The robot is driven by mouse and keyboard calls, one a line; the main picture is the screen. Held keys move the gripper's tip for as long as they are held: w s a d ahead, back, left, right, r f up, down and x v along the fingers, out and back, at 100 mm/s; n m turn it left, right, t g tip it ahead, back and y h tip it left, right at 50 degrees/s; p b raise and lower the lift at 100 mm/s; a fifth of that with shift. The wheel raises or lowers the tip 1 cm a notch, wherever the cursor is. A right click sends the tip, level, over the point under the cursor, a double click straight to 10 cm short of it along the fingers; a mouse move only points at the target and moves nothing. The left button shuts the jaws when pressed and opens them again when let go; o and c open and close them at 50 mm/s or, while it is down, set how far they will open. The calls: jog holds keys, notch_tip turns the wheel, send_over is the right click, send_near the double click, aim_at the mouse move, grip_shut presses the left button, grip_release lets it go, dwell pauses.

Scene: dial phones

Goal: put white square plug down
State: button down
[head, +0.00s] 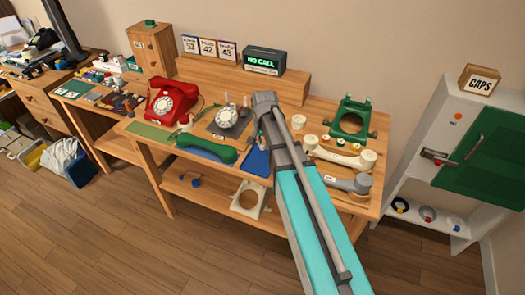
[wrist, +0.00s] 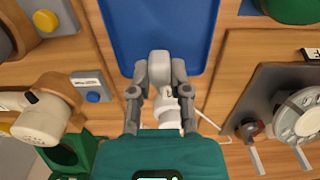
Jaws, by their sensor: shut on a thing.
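My gripper (wrist: 160,80) is shut on the white square plug (wrist: 166,104), which shows between its fingers in the wrist view. A blue tray or mat (wrist: 155,28) lies past the fingertips at the top of that view. Whether the plug touches any surface cannot be told. In the head view my arm reaches over the workbench and hides the plug and the gripper's fingers. Part of the blue tray (head: 257,162) shows at the bench's front, left of my arm.
A red dial phone (head: 172,98), a grey dial phone (head: 229,119) and a green handset (head: 207,149) are left of my arm. A white handset (head: 340,153) and a green phone frame (head: 350,119) are right of it. A shelf with a CAPS box (head: 479,80) stands far right.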

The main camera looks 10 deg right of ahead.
aim_at(263, 156)
jog(key=shift+w+f+b, duration=0.15)
jog(key=shift+f+b, duration=1.35)
jog(key=shift+f, duration=0.25)
jog(key=shift+f, duration=0.1)
jog(key=c, duration=0.6)
grip_release()
notch_tip(263, 156, up, 12)
jog(key=p, duration=1.2)
jog(key=s+n, duration=0.2)
jog(key=s, duration=0.3)
jog(key=s+n, duration=0.2)
jog(key=s, duration=0.4)
jog(key=s+n, duration=0.3)
jog(key=s, duration=0.2)
jog(key=shift+s+a, duration=0.25)
